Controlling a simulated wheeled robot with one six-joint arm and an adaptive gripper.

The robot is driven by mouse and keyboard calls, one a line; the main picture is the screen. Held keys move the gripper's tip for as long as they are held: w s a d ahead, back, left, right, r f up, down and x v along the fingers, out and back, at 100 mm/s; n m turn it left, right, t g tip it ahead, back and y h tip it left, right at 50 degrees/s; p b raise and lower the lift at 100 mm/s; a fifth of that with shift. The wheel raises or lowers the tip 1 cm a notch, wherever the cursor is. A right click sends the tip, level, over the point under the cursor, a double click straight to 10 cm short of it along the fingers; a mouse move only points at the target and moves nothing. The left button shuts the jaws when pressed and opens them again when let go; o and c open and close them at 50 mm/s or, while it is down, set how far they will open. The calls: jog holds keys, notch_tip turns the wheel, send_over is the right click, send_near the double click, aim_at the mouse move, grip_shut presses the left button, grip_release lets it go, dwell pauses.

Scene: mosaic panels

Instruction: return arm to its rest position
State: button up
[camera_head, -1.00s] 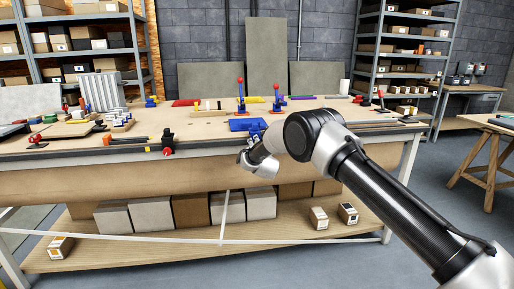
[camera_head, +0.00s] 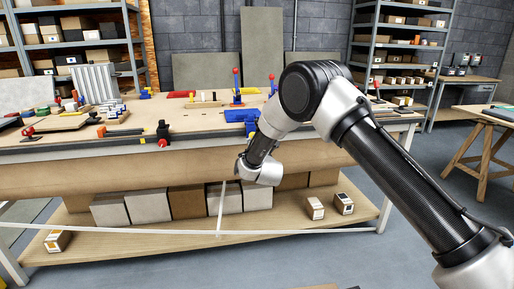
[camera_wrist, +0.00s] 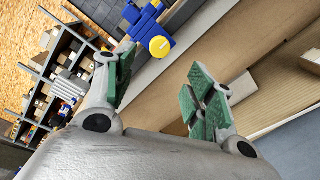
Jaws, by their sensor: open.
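My arm rises from the lower right in the head view and bends at a raised elbow. Its wrist hangs in front of the workbench (camera_head: 60,180), at the bench's front side. In the head view the fingers are hidden behind the wrist. In the wrist view my gripper (camera_wrist: 160,95) shows its green-padded fingers spread wide apart, with nothing between them. A blue clamp-like fixture with a yellow round end (camera_wrist: 159,46) shows beyond the fingers, apart from them.
The bench top holds a blue block (camera_head: 240,115), red-knobbed clamps (camera_head: 236,85) and several small tools. Boxes (camera_head: 187,202) stand on the lower shelf. Shelving (camera_head: 75,45) is at the back left, and a wooden trestle table (camera_head: 480,140) is at the right. The floor at the right is open.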

dwell(0.3)
jog(key=s+a+f+m+g, duration=0.1)
jog(key=s+f+m+g, duration=0.45)
jog(key=f, duration=0.55)
jog(key=s+d+f+m+g, duration=0.2)
jog(key=s+d+m+g, duration=0.15)
jog(key=s, duration=0.35)
jog(key=s+d+r+m+g+h, duration=0.1)
jog(key=s+d+r+m, duration=0.4)
jog(key=s+d+r, duration=0.5)
jog(key=s+d+r+m+g+h, duration=0.1)
jog(key=s+d+r+m, duration=0.5)
jog(key=s+d+r, duration=0.5)
jog(key=s+d+r+m+g+h, duration=0.1)
jog(key=s+d+r+m, duration=0.5)
jog(key=s+d, duration=1.3)
notch_tip(320, 180, up, 5)
jog(key=shift+s+d+f+h, duration=0.2)
jog(key=shift+d+h, duration=0.4)
jog(key=shift+d, duration=0.2)
